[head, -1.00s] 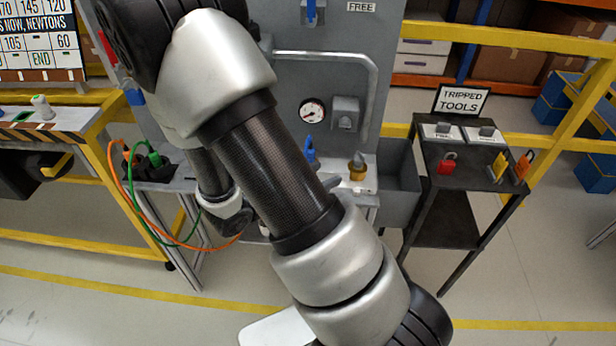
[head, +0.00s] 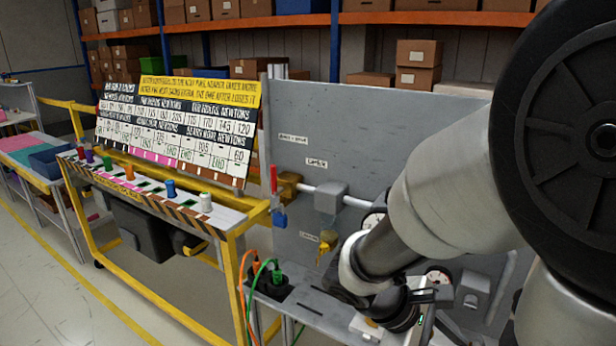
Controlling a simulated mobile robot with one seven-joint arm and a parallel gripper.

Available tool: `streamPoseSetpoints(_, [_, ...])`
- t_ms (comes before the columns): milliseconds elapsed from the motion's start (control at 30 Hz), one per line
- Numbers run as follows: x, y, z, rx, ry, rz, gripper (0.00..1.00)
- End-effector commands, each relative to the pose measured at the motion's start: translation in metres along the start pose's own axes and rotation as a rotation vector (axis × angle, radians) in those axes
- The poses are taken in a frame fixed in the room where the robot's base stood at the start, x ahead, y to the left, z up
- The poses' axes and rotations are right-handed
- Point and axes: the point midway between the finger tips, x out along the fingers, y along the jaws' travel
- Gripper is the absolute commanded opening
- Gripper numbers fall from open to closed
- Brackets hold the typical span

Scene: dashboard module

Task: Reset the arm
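My arm enters from the right of the head view and reaches down and left across the grey panel (head: 310,130). My gripper (head: 412,308) is a dark shape at the arm's end, low in front of the panel, over the narrow ledge (head: 315,298). My own wrist partly hides it, and I cannot tell whether its fingers are open or shut or hold anything.
A black socket block (head: 271,287) with green and orange cables sits left of my gripper. A red-and-blue part (head: 277,200), a grey pipe box (head: 330,197) and a yellow tag or valve (head: 327,246) are on the panel. A yellow-framed bench (head: 150,195) with several coloured knobs stands left.

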Motion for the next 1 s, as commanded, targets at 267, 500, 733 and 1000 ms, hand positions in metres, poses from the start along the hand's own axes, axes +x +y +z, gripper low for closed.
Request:
streamPoseSetpoints(267, [-0.111, -0.004, 0.05, 0.637, 0.428, -0.288, 0.43])
streamPoseSetpoints(500, [-0.19, 0.005, 0.07, 0.968, 0.732, -0.432, 0.43])
streamPoseSetpoints(733, [-0.209, 0.008, 0.074, 1.043, 0.813, -0.469, 0.43])
streamPoseSetpoints(1000, [-0.209, 0.008, 0.074, 1.04, 0.811, -0.469, 0.43])
